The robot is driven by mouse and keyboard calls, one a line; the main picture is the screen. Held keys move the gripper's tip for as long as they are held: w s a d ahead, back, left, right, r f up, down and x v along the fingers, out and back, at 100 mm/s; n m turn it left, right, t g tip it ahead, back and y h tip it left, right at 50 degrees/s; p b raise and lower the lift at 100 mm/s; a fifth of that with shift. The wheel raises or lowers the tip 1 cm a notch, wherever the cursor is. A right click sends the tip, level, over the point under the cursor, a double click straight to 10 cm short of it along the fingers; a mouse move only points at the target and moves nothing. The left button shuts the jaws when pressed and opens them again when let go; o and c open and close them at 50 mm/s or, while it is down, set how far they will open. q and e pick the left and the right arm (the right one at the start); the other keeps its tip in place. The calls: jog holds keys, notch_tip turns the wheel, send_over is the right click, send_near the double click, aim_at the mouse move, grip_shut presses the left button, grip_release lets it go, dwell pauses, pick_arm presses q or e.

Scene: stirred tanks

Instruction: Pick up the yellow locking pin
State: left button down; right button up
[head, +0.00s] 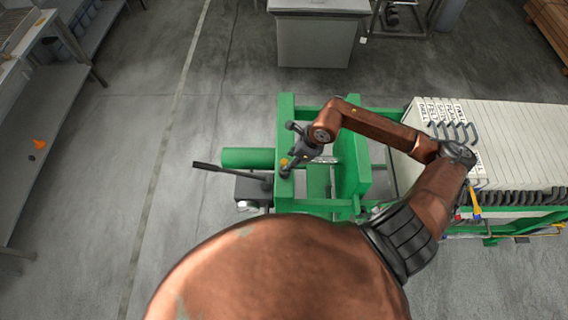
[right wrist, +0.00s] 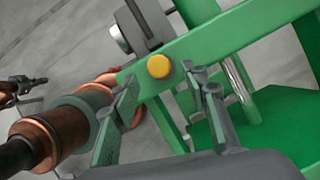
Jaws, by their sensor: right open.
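The yellow locking pin (head: 284,163) stands at the left beam of the green frame in the head view. Its round yellow head (right wrist: 160,66) shows from above in the right wrist view, on the green bar (right wrist: 215,42). My right gripper (head: 291,149) is over the left beam, close to the pin. In the right wrist view my right gripper (right wrist: 163,86) is open, with one finger on each side of the pin head in the picture. I see no contact, and nothing is between the fingers. The pin's shaft is hidden.
A black lever (head: 220,169) on a grey block (head: 252,188) sticks out left of the green frame. A row of white plates (head: 510,140) stands at right. A shelf (head: 40,130) stands at far left and a grey cabinet (head: 315,40) at the back. Floor between is clear.

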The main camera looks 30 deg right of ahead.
aim_at(286, 162)
jog(key=p+x, duration=0.1)
jog(key=x, duration=0.2)
jog(key=shift+w+a+f, duration=0.1)
jog(key=shift+w+a, duration=0.05)
jog(key=shift+w, duration=0.1)
jog(key=shift+f, duration=0.3)
jog(key=shift+c, duration=0.3)
grip_shut()
